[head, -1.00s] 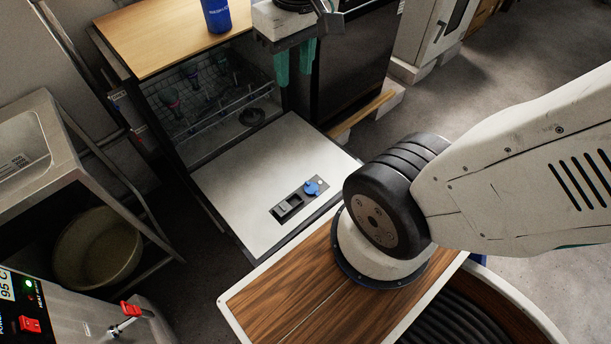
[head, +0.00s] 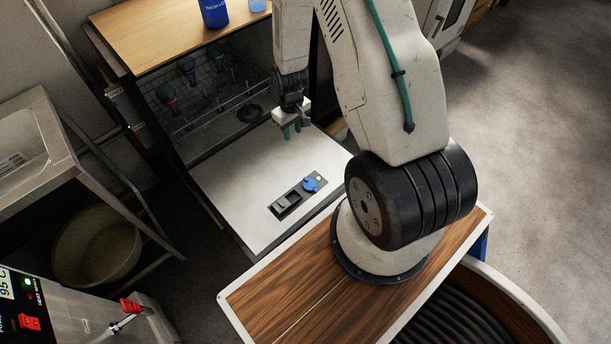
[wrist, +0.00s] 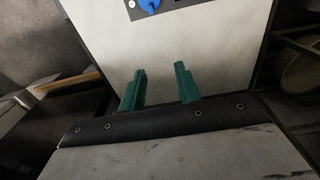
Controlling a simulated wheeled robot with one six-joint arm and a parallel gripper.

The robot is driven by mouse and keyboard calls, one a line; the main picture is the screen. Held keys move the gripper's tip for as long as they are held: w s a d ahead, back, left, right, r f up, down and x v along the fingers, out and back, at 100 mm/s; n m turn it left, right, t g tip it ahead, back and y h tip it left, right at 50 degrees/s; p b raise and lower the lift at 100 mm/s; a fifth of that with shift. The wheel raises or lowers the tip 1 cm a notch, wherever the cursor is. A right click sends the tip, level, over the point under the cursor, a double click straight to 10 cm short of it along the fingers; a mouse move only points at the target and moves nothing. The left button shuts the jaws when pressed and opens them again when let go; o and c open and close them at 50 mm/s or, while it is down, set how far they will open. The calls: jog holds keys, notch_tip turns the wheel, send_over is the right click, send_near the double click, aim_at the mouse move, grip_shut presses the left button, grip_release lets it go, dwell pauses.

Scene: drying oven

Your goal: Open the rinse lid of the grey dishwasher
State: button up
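The grey dishwasher stands with its door (head: 250,170) folded down flat. A black dispenser panel (head: 298,194) is set in the door's inner face. It carries a round blue lid (head: 310,184) at its right end and a grey-black flap (head: 287,203) beside it. The blue lid looks closed. My gripper (head: 291,131) has green fingers and hangs above the door, between the rack opening and the panel. In the wrist view my gripper (wrist: 160,69) is open and empty, with the blue lid (wrist: 150,5) ahead at the top edge, partly cut off.
The lower rack (head: 205,110) is inside the opening. A sink stand (head: 60,125) with a basin (head: 97,247) below is at left.

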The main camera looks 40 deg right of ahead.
send_over(306, 178)
notch_tip(306, 178, down, 15)
jog(key=shift+s+a, duration=0.1)
notch_tip(306, 178, down, 7)
jog(key=shift+f, duration=0.15)
grip_shut()
